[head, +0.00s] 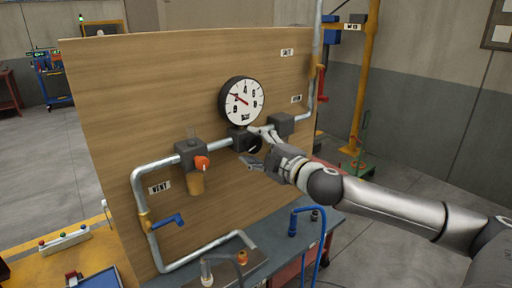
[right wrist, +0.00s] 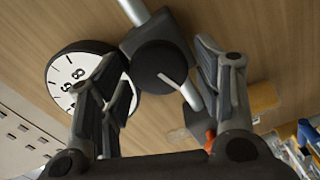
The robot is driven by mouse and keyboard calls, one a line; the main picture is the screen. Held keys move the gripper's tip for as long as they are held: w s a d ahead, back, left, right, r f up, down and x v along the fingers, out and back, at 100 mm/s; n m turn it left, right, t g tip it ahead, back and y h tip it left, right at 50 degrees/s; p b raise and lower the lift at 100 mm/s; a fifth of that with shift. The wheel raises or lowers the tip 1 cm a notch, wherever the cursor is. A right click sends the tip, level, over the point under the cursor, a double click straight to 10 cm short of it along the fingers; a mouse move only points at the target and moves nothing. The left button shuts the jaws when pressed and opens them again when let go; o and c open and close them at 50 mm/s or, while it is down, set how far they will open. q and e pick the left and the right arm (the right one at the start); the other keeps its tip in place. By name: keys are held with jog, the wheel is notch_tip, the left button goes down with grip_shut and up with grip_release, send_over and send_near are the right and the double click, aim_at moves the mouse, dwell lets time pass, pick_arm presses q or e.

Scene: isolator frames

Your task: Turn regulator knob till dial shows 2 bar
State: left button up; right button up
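The round white pressure dial (head: 241,101) with a black rim is mounted on the wooden panel. Its red needle points to the upper left; the exact reading is too small to tell. The black regulator knob (head: 254,146) sits below the dial, partly hidden by my right gripper (head: 251,146). In the right wrist view the round knob (right wrist: 158,68) carries a white line mark. My right gripper (right wrist: 160,58) is open, one finger on each side of the knob, with visible gaps. The dial (right wrist: 85,75) is partly behind the left finger there. My left gripper is not in view.
A grey pipe (head: 155,167) runs along the wooden panel (head: 120,100). An orange-topped filter unit (head: 196,176), a blue-handled valve (head: 168,221) and a red-handled valve (head: 320,83) are nearby. A blue bent pipe (head: 294,225) rises from the bench below my right arm.

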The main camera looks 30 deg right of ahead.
aim_at(254, 147)
jog(key=shift+s, duration=0.1)
dwell(0.3)
jog(key=shift+s+d+f, duration=0.15)
jog(key=shift+s, duration=1.25)
jog(key=shift+s+d, duration=0.15)
jog(key=shift+s, duration=2.1)
jog(key=shift+d, duration=0.1)
